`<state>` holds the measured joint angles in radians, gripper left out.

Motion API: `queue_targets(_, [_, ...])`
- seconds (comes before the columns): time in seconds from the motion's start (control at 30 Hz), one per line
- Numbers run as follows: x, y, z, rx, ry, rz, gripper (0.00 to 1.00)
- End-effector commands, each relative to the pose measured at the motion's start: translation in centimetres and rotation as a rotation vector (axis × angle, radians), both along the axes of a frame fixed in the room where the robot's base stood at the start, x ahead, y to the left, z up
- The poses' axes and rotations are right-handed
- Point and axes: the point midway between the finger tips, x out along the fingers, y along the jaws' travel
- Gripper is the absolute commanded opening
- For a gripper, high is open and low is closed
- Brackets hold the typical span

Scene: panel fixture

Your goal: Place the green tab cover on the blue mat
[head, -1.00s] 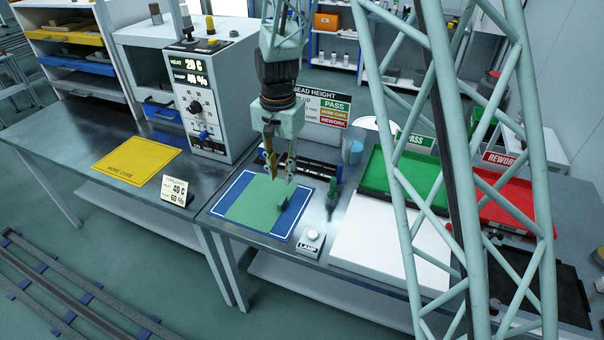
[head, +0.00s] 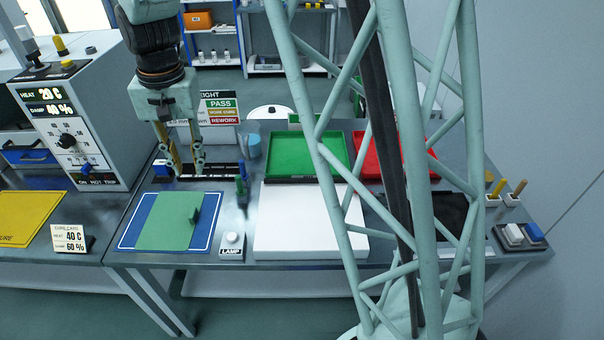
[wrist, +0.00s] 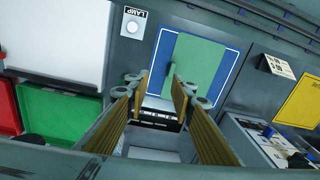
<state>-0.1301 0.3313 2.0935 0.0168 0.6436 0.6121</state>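The green tab cover (head: 168,222) is a flat green sheet with a small upright tab (head: 194,215) near its right edge. It lies on the blue mat (head: 134,221), which has a white border line and shows around the cover's left and right sides. My gripper (head: 182,168) is above and behind the mat, pointing down, apart from the cover. In the wrist view the fingers (wrist: 159,88) are spread with nothing between them, and the cover (wrist: 192,68) lies beyond the fingertips on the mat (wrist: 228,72).
A lamp button (head: 232,240) and a white panel (head: 290,225) are right of the mat. Green (head: 320,152) and red (head: 375,150) trays stand behind. A yellow mat (head: 25,215), a cure card (head: 70,238) and a control box (head: 75,125) are at left.

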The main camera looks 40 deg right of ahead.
Motion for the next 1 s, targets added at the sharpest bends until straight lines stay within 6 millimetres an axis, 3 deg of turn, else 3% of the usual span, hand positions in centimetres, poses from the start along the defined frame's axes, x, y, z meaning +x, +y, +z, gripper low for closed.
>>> queue_targets(0.5, [-6.6, -2.4, 8.0, -0.008, -0.062, 0.102, 0.22])
queue_targets(1.0, [-13.9, -4.5, 13.9, -0.025, -0.121, 0.199, 0.22])
